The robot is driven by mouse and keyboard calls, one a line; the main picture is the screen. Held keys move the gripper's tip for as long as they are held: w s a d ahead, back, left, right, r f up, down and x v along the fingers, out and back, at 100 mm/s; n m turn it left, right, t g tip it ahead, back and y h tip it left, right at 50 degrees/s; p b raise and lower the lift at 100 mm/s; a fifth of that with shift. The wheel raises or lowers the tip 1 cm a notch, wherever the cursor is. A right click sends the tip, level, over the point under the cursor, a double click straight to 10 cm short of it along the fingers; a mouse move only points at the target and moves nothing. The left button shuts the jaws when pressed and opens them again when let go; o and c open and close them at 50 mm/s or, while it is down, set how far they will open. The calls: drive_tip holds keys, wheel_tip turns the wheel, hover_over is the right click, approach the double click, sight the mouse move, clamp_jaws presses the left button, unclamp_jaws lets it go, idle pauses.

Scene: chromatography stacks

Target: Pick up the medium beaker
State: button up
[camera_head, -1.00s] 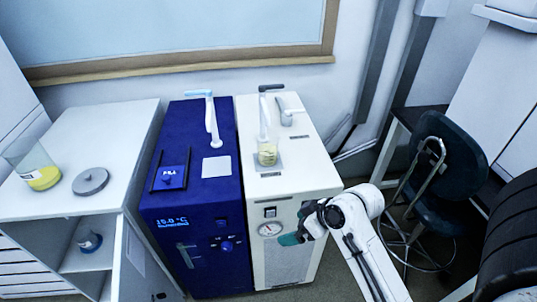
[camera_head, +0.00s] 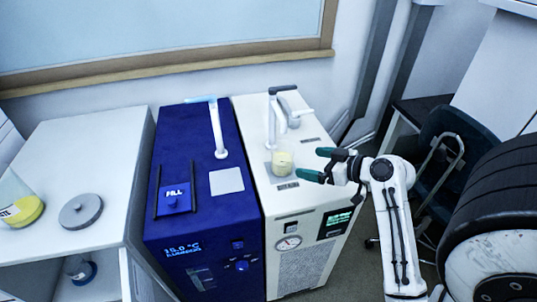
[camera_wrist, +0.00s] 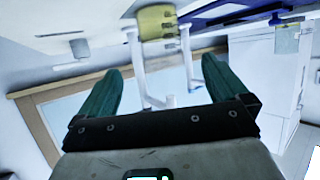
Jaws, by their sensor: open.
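A beaker with pale yellow contents, which looks like the medium beaker (camera_head: 282,162), stands upright on top of the white machine under its white spout. It also shows at the top of the wrist view (camera_wrist: 157,22), which is upside down. My gripper (camera_head: 317,164) is open and empty just right of this beaker, its green fingers pointing towards it with a gap between. In the wrist view my open fingers (camera_wrist: 162,68) flank the line towards the beaker.
The white machine (camera_head: 310,188) has a tall spout close to the beaker. A blue machine (camera_head: 205,240) stands directly left of it. A grey disc (camera_head: 81,211) lies on the left cabinet, and a smaller vessel (camera_head: 80,270) sits inside it. A dark chair (camera_head: 455,150) stands at right.

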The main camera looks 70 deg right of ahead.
sight(292, 157)
drive_tip(key=x, duration=0.6)
drive_tip(key=shift+r+p, duration=0.25)
drive_tip(key=shift+p, duration=0.1)
drive_tip(key=x, duration=0.2)
drive_tip(key=p+x, duration=0.1)
drive_tip(key=x, duration=0.1)
drive_tip(key=shift+w+r, duration=0.15)
drive_tip(key=shift+r, duration=0.1)
drive_tip(key=shift+w+d+f, duration=0.2)
drive_tip(key=shift+w+f, duration=0.15)
drive_tip(key=shift+w, duration=0.2)
drive_tip(key=shift+c, duration=0.3)
drive_tip(key=c, duration=1)
drive_tip(key=shift+c, duration=0.5)
drive_tip(key=shift+r, duration=0.25)
